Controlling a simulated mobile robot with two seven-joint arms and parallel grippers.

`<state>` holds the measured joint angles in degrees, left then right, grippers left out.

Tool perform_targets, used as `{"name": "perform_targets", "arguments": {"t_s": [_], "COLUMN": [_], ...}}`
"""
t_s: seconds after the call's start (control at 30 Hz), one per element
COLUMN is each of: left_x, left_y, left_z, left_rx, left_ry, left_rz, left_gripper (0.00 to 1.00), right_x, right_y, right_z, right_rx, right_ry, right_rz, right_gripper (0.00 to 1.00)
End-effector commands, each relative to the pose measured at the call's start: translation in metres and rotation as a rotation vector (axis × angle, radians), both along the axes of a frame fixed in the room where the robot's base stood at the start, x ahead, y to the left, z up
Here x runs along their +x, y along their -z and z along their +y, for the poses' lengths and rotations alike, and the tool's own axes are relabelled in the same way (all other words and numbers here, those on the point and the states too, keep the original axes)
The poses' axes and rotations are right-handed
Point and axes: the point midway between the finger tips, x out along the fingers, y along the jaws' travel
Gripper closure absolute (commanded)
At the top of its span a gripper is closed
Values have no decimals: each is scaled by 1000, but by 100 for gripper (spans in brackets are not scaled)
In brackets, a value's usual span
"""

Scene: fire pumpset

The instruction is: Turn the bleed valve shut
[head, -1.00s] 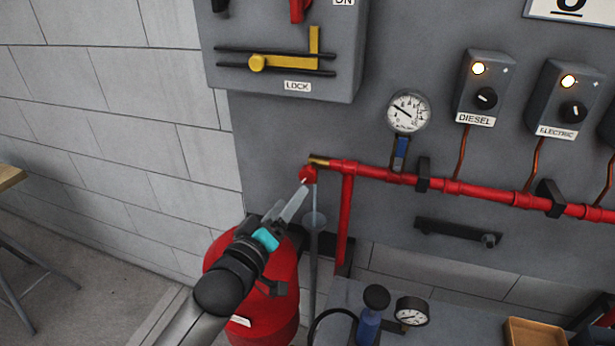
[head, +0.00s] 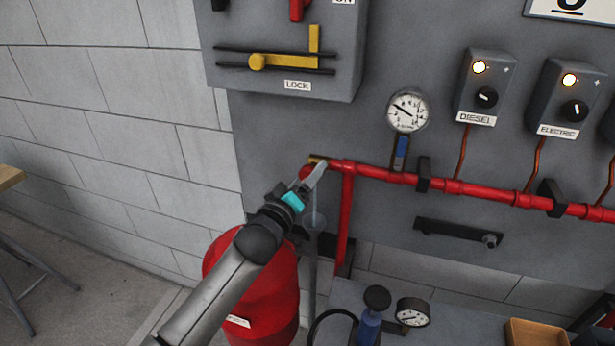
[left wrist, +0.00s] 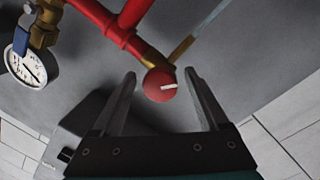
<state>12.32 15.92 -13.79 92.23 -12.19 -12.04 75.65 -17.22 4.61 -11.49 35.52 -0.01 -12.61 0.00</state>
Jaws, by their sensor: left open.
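The bleed valve is a red round knob (left wrist: 160,84) with a white mark, by the brass end of the red pipe. In the head view the knob (head: 306,171) is partly hidden by my left gripper (head: 314,172). In the left wrist view the open fingers of my left gripper (left wrist: 160,77) stand on either side of the knob, with a visible gap on each side. A thin pale streak (left wrist: 183,48), like water, leaves the brass outlet (left wrist: 157,59). My right gripper is not in view.
The red pipe (head: 460,187) runs right along the grey panel. A pressure gauge (head: 407,110) stands above it. A grey lock box (head: 285,85) hangs above the valve. A red tank (head: 260,285) stands below my left arm. A hand pump (head: 370,315) and another gauge (head: 412,311) are lower right.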

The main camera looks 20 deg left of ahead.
Motion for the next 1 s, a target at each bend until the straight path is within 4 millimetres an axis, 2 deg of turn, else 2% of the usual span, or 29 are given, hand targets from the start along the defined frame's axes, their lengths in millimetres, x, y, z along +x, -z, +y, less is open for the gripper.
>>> {"name": "perform_targets", "arguments": {"t_s": [0.1, 0.8, 1.0], "left_x": [0, 0, 0], "left_y": [0, -1, -1], "left_z": [0, 0, 0], "left_rx": [0, 0, 6], "left_ry": [0, 1, 1], "left_rz": [0, -2, -2], "left_gripper": [23, 100, 100], "right_x": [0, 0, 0], "right_y": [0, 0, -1], "right_z": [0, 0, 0], "right_rx": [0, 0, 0], "right_ry": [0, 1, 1], "right_rz": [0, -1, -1], "right_gripper": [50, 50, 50]}}
